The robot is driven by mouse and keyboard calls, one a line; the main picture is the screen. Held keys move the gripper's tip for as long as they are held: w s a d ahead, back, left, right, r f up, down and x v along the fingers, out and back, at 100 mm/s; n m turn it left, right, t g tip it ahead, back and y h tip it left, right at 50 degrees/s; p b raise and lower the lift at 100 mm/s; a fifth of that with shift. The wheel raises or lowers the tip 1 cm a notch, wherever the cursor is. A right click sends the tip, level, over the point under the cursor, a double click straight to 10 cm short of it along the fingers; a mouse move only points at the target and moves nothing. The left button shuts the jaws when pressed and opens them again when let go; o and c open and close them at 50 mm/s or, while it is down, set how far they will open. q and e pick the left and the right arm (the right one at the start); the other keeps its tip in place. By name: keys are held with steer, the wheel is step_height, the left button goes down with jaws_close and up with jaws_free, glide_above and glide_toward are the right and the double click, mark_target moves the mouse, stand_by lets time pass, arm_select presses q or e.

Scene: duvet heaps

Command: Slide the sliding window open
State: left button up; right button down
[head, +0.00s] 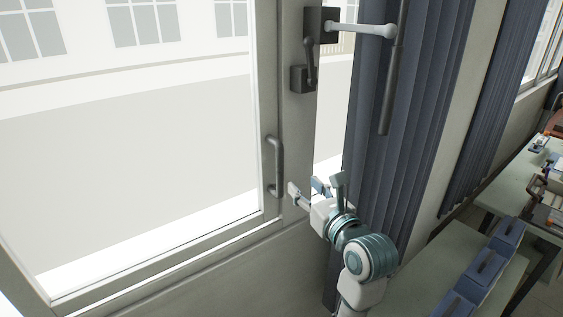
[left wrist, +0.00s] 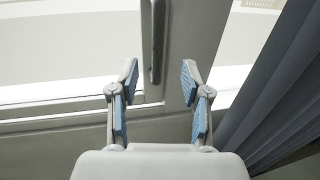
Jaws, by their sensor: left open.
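The sliding window (head: 150,140) has a large bright pane in a grey frame. A dark vertical bar handle (head: 275,165) sits low on its right-hand stile. My left gripper (head: 315,187) is open and empty, just right of the handle's lower end and apart from it. In the left wrist view the handle (left wrist: 155,45) stands upright beyond the gap between the open fingers (left wrist: 160,75), nearer the left finger. A bright strip shows between the grey frame and the curtain; I cannot tell whether it is glass or an opening. My right gripper is not in view.
A dark blue curtain (head: 405,120) hangs close to the right of the gripper, also in the left wrist view (left wrist: 285,85). A dark latch (head: 306,65) and a pale rod (head: 360,29) are above. Tables with blue boxes (head: 492,262) stand at right.

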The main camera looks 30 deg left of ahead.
mark_target(282, 163)
arm_select(q)
steer(key=p+x, duration=0.1)
steer(key=x, duration=1.2)
steer(key=shift+w+a+p, duration=0.1)
steer(key=shift+a+p, duration=0.25)
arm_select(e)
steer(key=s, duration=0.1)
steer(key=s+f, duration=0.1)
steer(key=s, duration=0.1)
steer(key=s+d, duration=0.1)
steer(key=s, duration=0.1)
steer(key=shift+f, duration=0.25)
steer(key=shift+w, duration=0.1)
arm_select(q)
jaws_close()
